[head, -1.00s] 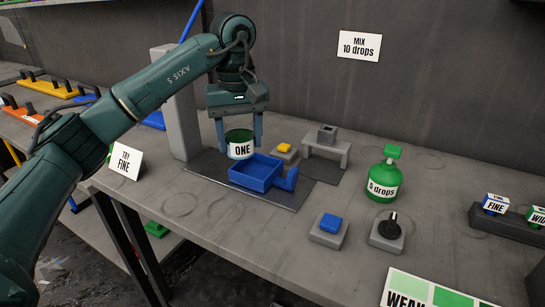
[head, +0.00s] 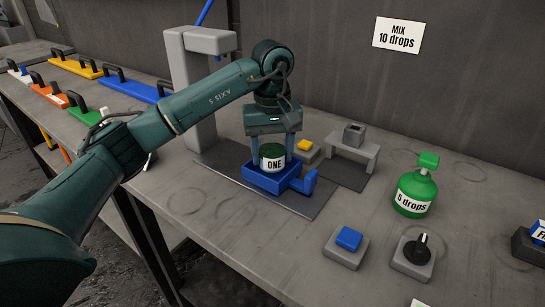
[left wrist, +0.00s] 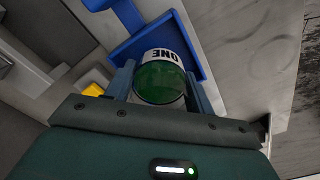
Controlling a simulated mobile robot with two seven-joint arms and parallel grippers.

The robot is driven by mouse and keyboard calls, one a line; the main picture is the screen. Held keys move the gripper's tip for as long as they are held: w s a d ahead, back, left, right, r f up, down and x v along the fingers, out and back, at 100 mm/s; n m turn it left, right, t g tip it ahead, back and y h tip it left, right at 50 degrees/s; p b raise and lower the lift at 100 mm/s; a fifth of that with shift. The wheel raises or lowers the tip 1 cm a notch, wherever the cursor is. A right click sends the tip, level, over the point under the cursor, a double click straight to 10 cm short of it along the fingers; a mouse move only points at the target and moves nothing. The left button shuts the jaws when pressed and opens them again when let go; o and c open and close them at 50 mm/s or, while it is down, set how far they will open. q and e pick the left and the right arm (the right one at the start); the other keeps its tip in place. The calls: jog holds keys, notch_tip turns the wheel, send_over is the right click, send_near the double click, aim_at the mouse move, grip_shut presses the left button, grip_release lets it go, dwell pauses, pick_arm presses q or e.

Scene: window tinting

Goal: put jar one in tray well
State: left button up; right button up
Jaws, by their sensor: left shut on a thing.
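Jar one (head: 273,158) is a dark green jar with a white label reading ONE. My left gripper (head: 272,150) is shut on it, a finger on each side. The jar is upright at the blue tray (head: 268,183), its lower part behind the tray's front wall. I cannot tell whether its base touches the tray floor. In the left wrist view the jar (left wrist: 160,80) shows its green top between the fingers, with the blue tray (left wrist: 192,40) around its far side. My right gripper is not in view.
The tray stands on a dark mat (head: 309,208). A yellow button (head: 305,145) and a small grey stand (head: 354,140) are behind. A green bottle (head: 415,190) labelled 5 drops, a blue button (head: 348,238) and a black knob (head: 417,249) are at right.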

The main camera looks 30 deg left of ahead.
pick_arm(q)
jog(key=shift+f, duration=0.75)
jog(key=shift+f, duration=0.15)
jog(key=o, duration=0.8)
notch_tip(320, 180, up, 12)
jog(key=shift+r+p, duration=0.15)
jog(key=shift+p, duration=0.6)
